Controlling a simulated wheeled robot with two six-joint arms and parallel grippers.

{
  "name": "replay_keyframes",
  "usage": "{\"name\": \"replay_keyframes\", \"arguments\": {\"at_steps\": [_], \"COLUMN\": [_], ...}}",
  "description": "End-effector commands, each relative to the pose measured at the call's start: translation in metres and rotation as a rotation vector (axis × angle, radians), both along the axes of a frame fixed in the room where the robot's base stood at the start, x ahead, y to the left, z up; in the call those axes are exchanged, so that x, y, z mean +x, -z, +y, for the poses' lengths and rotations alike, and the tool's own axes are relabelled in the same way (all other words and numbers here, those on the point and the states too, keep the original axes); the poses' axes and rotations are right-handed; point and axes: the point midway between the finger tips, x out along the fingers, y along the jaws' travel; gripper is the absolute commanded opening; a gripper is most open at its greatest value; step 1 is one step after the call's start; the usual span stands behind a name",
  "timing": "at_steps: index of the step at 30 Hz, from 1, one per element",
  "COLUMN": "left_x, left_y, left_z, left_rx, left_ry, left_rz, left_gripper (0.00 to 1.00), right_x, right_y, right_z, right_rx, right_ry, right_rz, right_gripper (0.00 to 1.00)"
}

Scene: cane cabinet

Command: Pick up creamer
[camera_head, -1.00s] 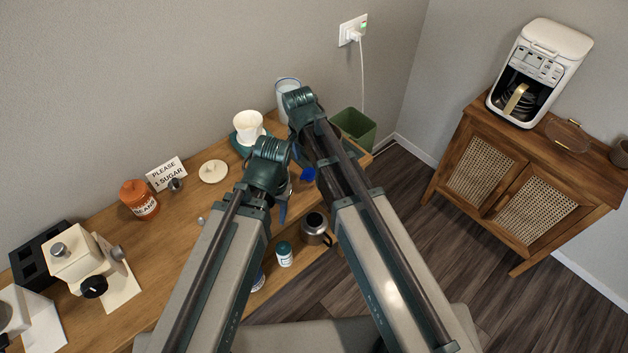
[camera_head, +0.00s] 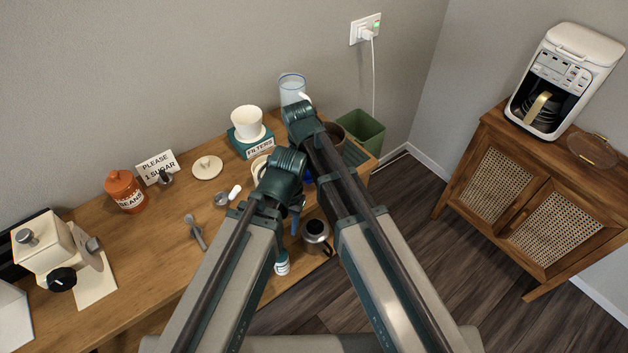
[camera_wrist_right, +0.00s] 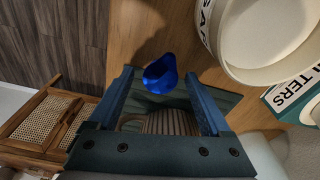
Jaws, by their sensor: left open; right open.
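The small blue creamer (camera_wrist_right: 160,74) shows in the right wrist view, between the two fingertips of my right gripper (camera_wrist_right: 158,78). That gripper is open, with a blue finger on either side; I cannot tell whether they touch the creamer. In the head view only a sliver of the blue creamer (camera_head: 308,181) shows between my arms, and my right gripper is hidden behind its arm. My left gripper (camera_head: 297,215) shows partly in the head view, pointing down by the table's front side, open, with nothing seen in it.
A steel mug (camera_head: 316,238) is near the table's front edge. A green bin (camera_head: 362,130) stands beyond the table's right end. A cane cabinet (camera_head: 505,200) stands at the right.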

Motion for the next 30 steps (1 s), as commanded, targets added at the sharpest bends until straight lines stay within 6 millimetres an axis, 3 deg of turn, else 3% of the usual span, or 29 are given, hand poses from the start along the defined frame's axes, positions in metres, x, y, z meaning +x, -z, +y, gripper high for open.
{"name": "replay_keyframes", "arguments": {"at_steps": [6,20,30], "left_x": [-0.0001,-0.0001,-0.0001], "left_y": [-0.0003,-0.0003,-0.0028], "left_z": [0.0001,0.0001,0.0001], "left_rx": [0.000,0.000,0.000], "left_ry": [0.000,0.000,0.000], "left_rz": [0.000,0.000,0.000], "left_gripper": [0.50,0.50,0.50], "right_x": [-0.0002,-0.0002,0.0003], "right_y": [-0.0003,-0.0004,-0.0028], "right_z": [0.0004,0.0003,-0.0007], "right_rx": [0.000,0.000,0.000], "right_ry": [0.000,0.000,0.000], "right_rz": [0.000,0.000,0.000], "right_gripper": [0.83,0.00,0.00]}}
